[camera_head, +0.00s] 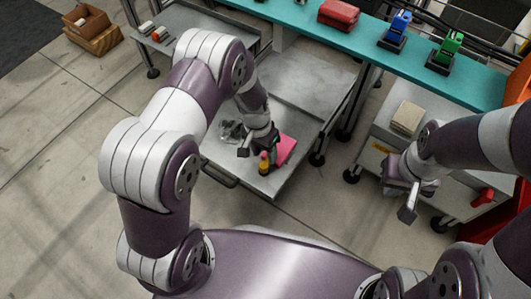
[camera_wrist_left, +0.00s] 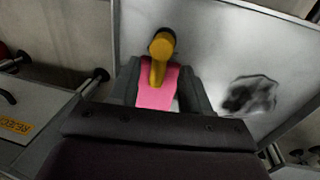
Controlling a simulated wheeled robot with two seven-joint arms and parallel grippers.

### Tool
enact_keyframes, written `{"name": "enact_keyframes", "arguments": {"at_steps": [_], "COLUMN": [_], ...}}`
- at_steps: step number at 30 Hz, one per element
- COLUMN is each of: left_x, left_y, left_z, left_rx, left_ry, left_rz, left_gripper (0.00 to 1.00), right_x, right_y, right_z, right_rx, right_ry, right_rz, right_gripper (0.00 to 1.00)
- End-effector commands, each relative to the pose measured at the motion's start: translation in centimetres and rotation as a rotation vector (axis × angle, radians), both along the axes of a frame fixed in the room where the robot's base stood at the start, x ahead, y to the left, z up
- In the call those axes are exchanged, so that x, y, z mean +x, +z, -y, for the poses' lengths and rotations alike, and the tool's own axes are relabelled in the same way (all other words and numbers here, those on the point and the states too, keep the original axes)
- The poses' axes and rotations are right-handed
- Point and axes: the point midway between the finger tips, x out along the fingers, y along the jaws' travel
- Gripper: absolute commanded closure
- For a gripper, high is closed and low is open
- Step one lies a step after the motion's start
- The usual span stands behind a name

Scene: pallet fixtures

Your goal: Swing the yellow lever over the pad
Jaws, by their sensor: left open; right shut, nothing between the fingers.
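The yellow lever (camera_head: 264,165) stands on the grey cart near its front edge. The pink pad (camera_head: 286,148) lies on the cart beside it, to the right in the head view. My left gripper (camera_head: 257,151) is low over the cart, close to the lever, partly hiding it and the pad. In the left wrist view the open fingers (camera_wrist_left: 162,88) frame the pink pad (camera_wrist_left: 156,98), and the lever (camera_wrist_left: 160,56) reaches toward the gap between them. I cannot tell whether they touch it. My right gripper (camera_head: 408,207) is shut and empty, off to the right.
A crumpled dark-and-clear item (camera_head: 232,131) lies on the cart (camera_head: 300,85) left of my gripper. A teal shelf (camera_head: 365,37) behind holds a red case (camera_head: 338,13) and blue and green devices. A grey cabinet (camera_head: 385,125) stands right. Open floor lies left.

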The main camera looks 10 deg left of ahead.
Motion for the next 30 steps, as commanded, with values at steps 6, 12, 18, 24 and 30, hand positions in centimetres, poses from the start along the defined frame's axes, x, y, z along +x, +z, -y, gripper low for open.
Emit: {"name": "enact_keyframes", "arguments": {"at_steps": [6,12,18,24,30], "left_x": [0.4,0.5,0.5,0.5,-0.3], "left_y": [7.1,9.5,9.3,9.3,8.9], "left_z": [-0.9,-1.4,-1.4,-1.4,-1.7], "left_rx": [0.0,0.0,0.0,0.0,0.018], "left_ry": [0.001,-0.001,-0.001,-0.001,0.081], "left_rz": [0.002,-0.001,0.0,0.0,-0.024], "left_gripper": [0.52,0.52,0.52,0.52,0.52], "right_x": [0.0,0.0,0.0,0.0,0.0], "right_y": [4.8,6.0,5.8,5.8,5.8], "right_z": [0.0,0.0,0.0,0.0,0.0], "right_rx": [0.0,0.0,0.0,0.0,0.0], "right_ry": [0.0,0.0,0.0,0.0,0.0], "right_rz": [0.001,0.001,0.0,0.0,0.0], "right_gripper": [1.0,1.0,1.0,1.0,1.0]}}
